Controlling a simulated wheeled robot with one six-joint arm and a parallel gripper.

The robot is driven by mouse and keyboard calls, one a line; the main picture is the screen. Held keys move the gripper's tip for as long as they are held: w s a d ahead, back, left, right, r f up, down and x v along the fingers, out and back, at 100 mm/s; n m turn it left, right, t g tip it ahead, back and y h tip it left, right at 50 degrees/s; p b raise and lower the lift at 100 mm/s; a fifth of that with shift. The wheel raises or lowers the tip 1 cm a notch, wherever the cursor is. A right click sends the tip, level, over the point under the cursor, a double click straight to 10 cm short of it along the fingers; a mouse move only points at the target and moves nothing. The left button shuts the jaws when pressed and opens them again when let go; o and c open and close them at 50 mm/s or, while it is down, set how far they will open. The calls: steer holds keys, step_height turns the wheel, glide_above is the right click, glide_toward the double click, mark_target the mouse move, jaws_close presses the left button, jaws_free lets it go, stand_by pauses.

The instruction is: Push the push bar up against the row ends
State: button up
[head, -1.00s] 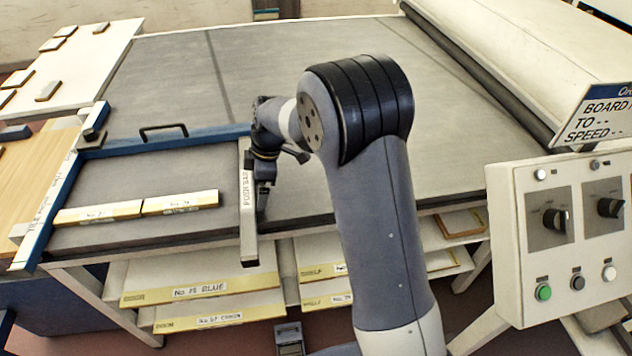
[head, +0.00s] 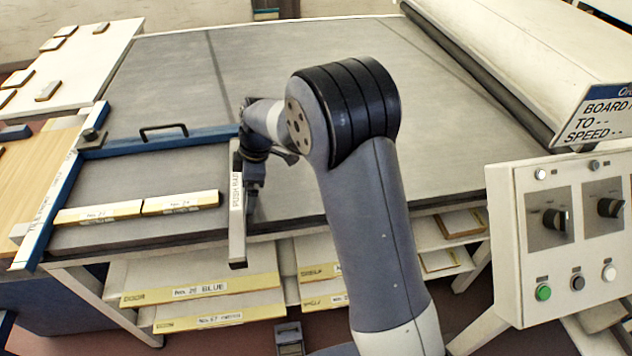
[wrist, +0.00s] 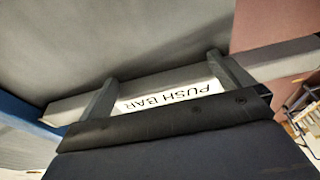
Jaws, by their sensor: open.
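The push bar (head: 237,240) is a long pale grey bar with a white "PUSH BAR" label, lying front to back across the bed just right of the row of boards. The row has two cream boards end to end, a left one (head: 97,213) and a right one (head: 180,202). A narrow gap shows between the bar and the right board's end. My gripper (head: 251,203) is low at the bar's right side. In the wrist view my gripper (wrist: 168,82) is open, its fingers spread along the bar (wrist: 75,108) and reaching to it; exact contact is unclear.
A blue frame rail (head: 165,142) with a black handle runs behind the row, and a blue-and-white rail (head: 48,205) stands at its left. A control box (head: 560,235) is at the right. The grey bed (head: 300,90) is clear behind. Boards lie on shelves below.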

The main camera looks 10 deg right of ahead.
mark_target(236, 190)
steer(key=shift+a, duration=2.2)
steer(key=shift+d, duration=0.2)
steer(key=shift+d, duration=0.7)
steer(key=shift+a+r+p+v, duration=0.1)
steer(key=shift+a+p+v, duration=0.2)
steer(key=shift+p+v, duration=0.9)
steer(key=shift+a+r+p+v, duration=0.1)
steer(key=shift+a+p+v, duration=0.35)
steer(key=shift+v, duration=1.3)
steer(key=shift+a+r+p+v, duration=0.1)
steer(key=shift+a+p+v, duration=0.1)
steer(key=shift+p+v, duration=1.05)
steer(key=shift+r+b, duration=0.1)
steer(key=shift+b, duration=0.2)
steer(key=b+x, duration=0.2)
steer(key=x, duration=0.1)
steer(key=d+b+x, duration=0.1)
steer(key=b+x, duration=0.1)
steer(key=x, duration=0.1)
steer(key=d+b+x, duration=0.1)
steer(key=b+x, duration=0.1)
steer(key=x, duration=0.1)
steer(key=shift+f, duration=0.3)
steer(key=shift+a+r+p, duration=0.2)
steer(key=shift+a+p, duration=0.15)
steer(key=shift+p, duration=0.05)
